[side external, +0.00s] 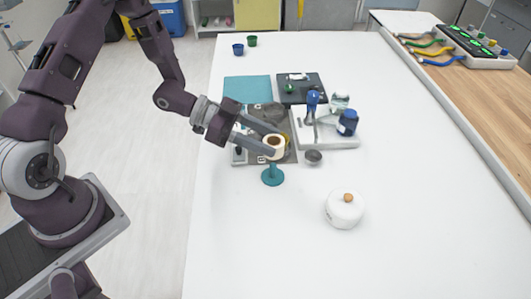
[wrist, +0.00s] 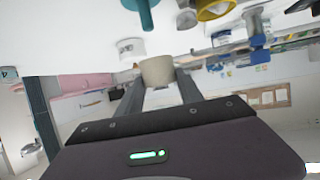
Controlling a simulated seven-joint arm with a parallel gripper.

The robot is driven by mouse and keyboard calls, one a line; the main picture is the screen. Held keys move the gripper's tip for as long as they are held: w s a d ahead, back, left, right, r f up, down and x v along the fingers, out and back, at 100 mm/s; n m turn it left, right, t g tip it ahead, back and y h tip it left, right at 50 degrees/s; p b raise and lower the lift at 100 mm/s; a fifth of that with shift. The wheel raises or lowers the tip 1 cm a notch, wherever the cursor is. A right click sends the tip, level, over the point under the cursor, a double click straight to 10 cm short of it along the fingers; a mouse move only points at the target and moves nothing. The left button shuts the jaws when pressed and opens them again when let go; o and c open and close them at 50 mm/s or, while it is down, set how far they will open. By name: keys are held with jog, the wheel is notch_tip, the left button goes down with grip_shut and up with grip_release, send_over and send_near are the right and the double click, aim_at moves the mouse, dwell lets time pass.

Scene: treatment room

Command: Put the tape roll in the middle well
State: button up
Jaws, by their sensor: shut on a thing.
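The tape roll (side external: 275,147) is a cream ring with a darker core. My gripper (side external: 270,142) is shut on it, one finger on either side, and holds it above the table behind a small teal stand (side external: 273,176). In the wrist view the tape roll (wrist: 157,70) sits between the fingertips (wrist: 158,78). A dark grey tray or mat (side external: 284,157) lies behind and below the roll, partly hidden by the gripper. I cannot make out a middle well clearly in either view.
A white tray (side external: 340,143) carries a blue-handled tool (side external: 312,100) and a blue jar (side external: 347,122). A small grey bowl (side external: 313,157) is in front of it. A white lidded pot (side external: 344,210) stands front right. The table's near left is clear.

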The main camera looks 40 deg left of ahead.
jog(key=w+a+f+n+t+y, duration=0.2)
jog(key=w+a+n+t+y, duration=0.25)
jog(key=w+a, duration=0.7)
jog(key=shift+g+h, duration=0.25)
jog(key=shift+h, duration=0.3)
jog(key=shift+a+f, duration=0.25)
jog(key=shift+f, duration=1.1)
jog(key=shift+a+f, duration=0.2)
jog(key=shift+f, duration=1.15)
jog(key=shift+f, duration=0.5)
jog(key=o, duration=1.1)
jog(key=shift+f, duration=0.1)
jog(key=shift+c, duration=0.2)
jog(key=shift+v, duration=5.55)
jog(key=shift+w, duration=0.1)
